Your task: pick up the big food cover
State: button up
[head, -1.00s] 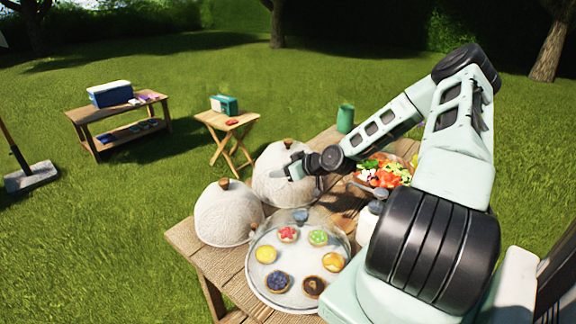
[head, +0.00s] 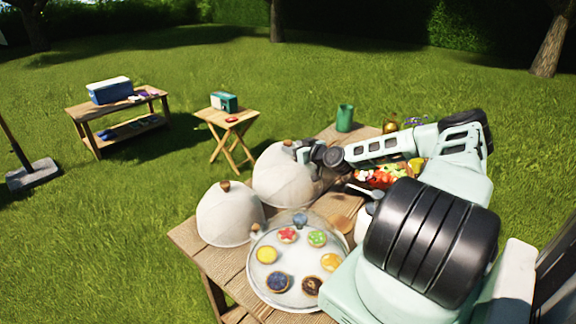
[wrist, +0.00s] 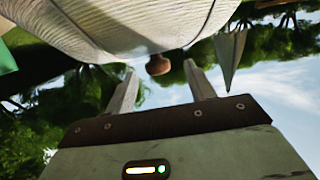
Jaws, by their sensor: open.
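The big food cover (head: 280,180), a pale woven dome with a brown knob, stands on the wooden table behind a smaller similar cover (head: 228,217). My gripper (head: 298,147) is at the top of the big cover, close beside its knob. In the wrist view the big cover (wrist: 120,25) appears upside down at the top, with its brown knob (wrist: 158,65) seen between the tips of my open gripper (wrist: 162,75). The fingers look apart from the knob; how deep it sits between them I cannot tell.
A clear dome over several tarts on a round plate (head: 258,290) stands at the table's front. A salad bowl, wooden spoon (head: 343,223) and green cup (head: 345,118) are to the right and behind. A stool and bench stand on the grass.

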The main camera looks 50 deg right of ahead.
aim_at(291, 144)
jog(key=p+x, duration=0.1)
jog(key=x, duration=0.2)
jog(key=shift+w+d+r+p, duration=0.15)
jog(key=shift+d+p, duration=0.05)
jog(key=shift+p, duration=0.2)
jog(key=shift+w+d+f, duration=0.1)
jog(key=shift+w+f, duration=0.15)
jog(key=shift+w, duration=0.3)
grip_shut()
jog(key=shift+r, duration=0.1)
